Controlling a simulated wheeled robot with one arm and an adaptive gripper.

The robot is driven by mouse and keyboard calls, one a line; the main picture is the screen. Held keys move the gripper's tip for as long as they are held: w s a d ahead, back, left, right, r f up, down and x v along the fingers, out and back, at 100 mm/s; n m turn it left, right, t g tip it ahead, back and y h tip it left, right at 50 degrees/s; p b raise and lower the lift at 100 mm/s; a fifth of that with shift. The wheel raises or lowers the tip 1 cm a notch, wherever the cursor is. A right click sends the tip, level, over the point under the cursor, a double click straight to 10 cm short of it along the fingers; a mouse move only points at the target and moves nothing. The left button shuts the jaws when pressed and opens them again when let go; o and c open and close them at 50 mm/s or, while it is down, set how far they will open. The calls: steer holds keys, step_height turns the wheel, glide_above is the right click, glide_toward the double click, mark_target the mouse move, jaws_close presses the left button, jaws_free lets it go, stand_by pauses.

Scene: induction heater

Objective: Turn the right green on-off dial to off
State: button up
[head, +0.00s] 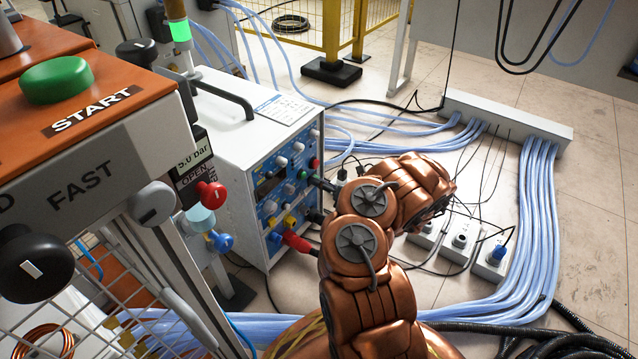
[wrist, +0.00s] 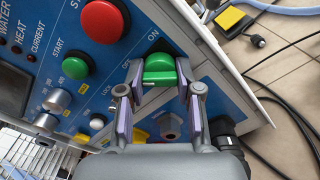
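In the wrist view, the green dial (wrist: 159,69) sits on the blue panel (wrist: 225,75) near the printed ON and OFF labels. Its raised handle lies roughly level across the picture, with a pale mark towards its left end. The fingertips of my gripper (wrist: 160,72) stand apart, one on each side of the dial and very close to it. I cannot tell whether they touch it. In the head view, the white heater box (head: 225,120) stands beside my copper arm, which hides my gripper.
In the wrist view, a red button (wrist: 103,27), a green START button (wrist: 78,65) and small silver knobs (wrist: 57,99) lie left of my gripper. A black connector (wrist: 222,128) is close on the right. In the head view, cables and sockets (head: 462,240) crowd the floor.

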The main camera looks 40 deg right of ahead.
steer(key=o, duration=0.5)
steer(key=shift+c, duration=0.2)
steer(key=shift+s, duration=0.1)
steer(key=v, duration=1.1)
steer(key=shift+s+d, duration=0.2)
steer(key=shift+s, duration=0.15)
